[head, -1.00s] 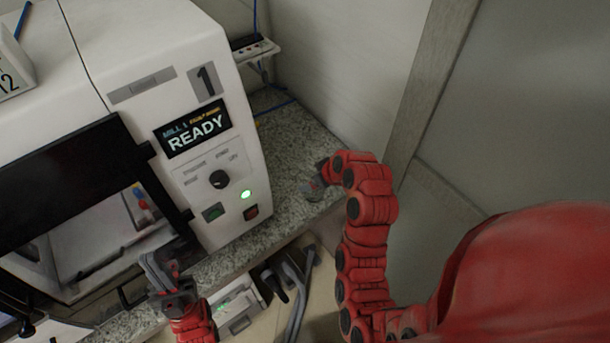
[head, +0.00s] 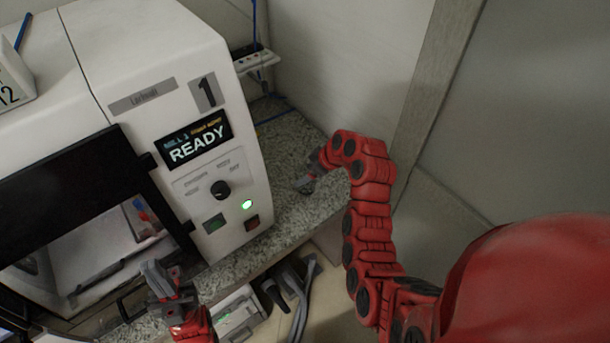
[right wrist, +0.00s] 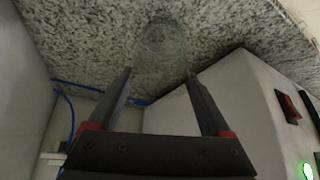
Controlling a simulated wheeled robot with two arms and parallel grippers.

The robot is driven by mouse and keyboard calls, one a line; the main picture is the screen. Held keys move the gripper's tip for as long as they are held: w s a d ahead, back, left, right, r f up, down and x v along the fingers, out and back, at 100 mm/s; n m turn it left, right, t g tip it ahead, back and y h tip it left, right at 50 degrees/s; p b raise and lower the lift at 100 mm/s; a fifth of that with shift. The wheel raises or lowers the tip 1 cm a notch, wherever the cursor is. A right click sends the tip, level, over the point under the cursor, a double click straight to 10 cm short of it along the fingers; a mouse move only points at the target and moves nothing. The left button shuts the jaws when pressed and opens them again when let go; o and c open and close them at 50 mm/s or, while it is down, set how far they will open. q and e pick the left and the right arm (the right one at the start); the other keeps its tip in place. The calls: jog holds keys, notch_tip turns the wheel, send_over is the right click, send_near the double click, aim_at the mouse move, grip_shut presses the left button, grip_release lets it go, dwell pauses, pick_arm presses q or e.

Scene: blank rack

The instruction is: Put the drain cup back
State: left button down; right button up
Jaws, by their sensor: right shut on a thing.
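The drain cup (right wrist: 160,45) is a clear, see-through cup. It shows faintly in the right wrist view between my fingertips, against the speckled stone counter. My right gripper (right wrist: 160,72) is shut on it. In the head view my right gripper (head: 307,182) is over the counter, right of the machine, and the cup is too small and faint there to make out well. I cannot tell whether the cup touches the counter. My left gripper (head: 167,280) is low in front of the machine's opening with nothing visible in it; whether its fingers are apart is unclear.
A white milling machine (head: 150,60) marked 1, with a READY screen and a lit green button, stands left of the right gripper. The speckled counter (head: 290,140) is bare beside it up to the wall. A power strip (head: 255,60) and blue cable lie behind.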

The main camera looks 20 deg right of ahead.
jog(key=shift+w+r, duration=0.15)
jog(key=shift+w, duration=0.4)
jog(key=shift+w+f, duration=0.2)
jog(key=shift+w, duration=0.2)
notch_tip(320, 180, down, 3)
jog(key=p, duration=0.2)
jog(key=shift+s+p, duration=0.1)
jog(key=shift+p, duration=0.25)
jog(key=shift+f, duration=0.4)
jog(key=o, duration=1)
jog(key=shift+b, duration=0.35)
jog(key=shift+o, duration=1.4)
